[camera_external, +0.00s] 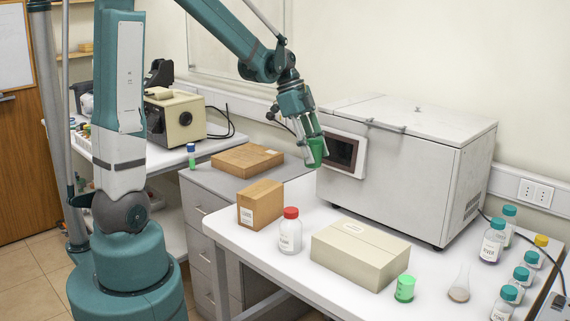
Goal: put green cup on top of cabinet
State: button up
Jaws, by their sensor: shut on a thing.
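My gripper (308,142) points down, shut on a green cup (317,154). The cup is in the air, just left of the white machine's screen. The fingers hide part of the cup. The grey drawer cabinet (207,186) stands at the left end of the white table, below and left of my gripper. Its top holds a flat brown box and has some bare room around it. A second green container (405,288) with a pale label stands on the white table at the front.
The large white machine (405,165) stands close to my gripper's right. A brown box (260,203), a red-capped bottle (290,232) and a beige box (360,254) stand on the table. The flat brown box (247,160) is on the cabinet. Several teal-capped bottles and a flask (460,288) are at right.

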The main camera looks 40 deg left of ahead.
notch_tip(320, 180, up, 7)
jog(key=w+a+n+t+y+b, duration=0.1)
jog(key=w+a+n, duration=0.25)
jog(key=a, duration=0.95)
jog(key=w+a+n+t+b, duration=0.1)
jog(key=w+a+n, duration=0.3)
jog(key=a, duration=0.8)
jog(key=s+a+n+t+y+b, duration=0.15)
jog(key=a+n, duration=0.25)
jog(key=a, duration=1.6)
jog(key=s+a+n+y+b, duration=0.2)
jog(key=s+a+n, duration=0.15)
jog(key=a, duration=1.55)
notch_tip(320, 180, down, 22)
jog(key=shift+w+a, duration=0.25)
jog(key=shift+f, duration=3.1)
